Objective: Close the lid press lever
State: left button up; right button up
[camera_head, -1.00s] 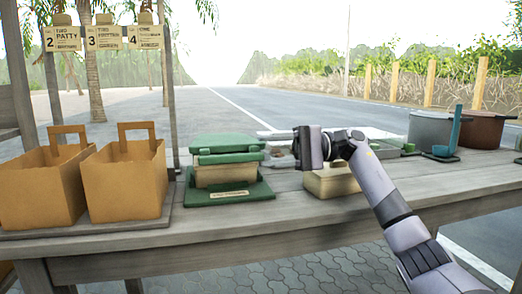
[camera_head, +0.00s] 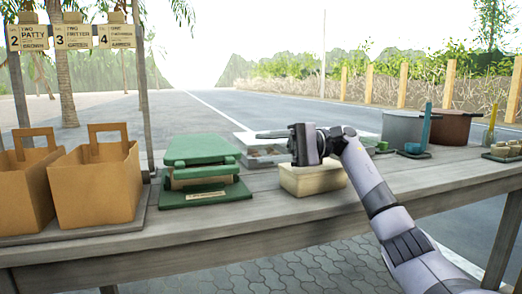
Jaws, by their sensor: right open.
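The green lid press (camera_head: 203,152) stands on the table left of centre. Its broad green top lies nearly flat over a tan box (camera_head: 200,183), and only a narrow band of the box shows. The green base (camera_head: 238,192) carries a small label at the front. No separate lever handle can be made out. My right gripper (camera_head: 272,134) points left, above and to the right of the press, apart from it. It is open with nothing visible between its fingers. My left gripper is not in view.
Two brown paper bags (camera_head: 98,190) stand left of the press. A cream block (camera_head: 312,183) lies under my right gripper, with a pale tray (camera_head: 262,153) behind it. Pots (camera_head: 405,128) and small dishes stand at the right. The table (camera_head: 270,215) front is clear.

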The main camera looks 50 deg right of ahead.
jog(key=shift+v, duration=1.7)
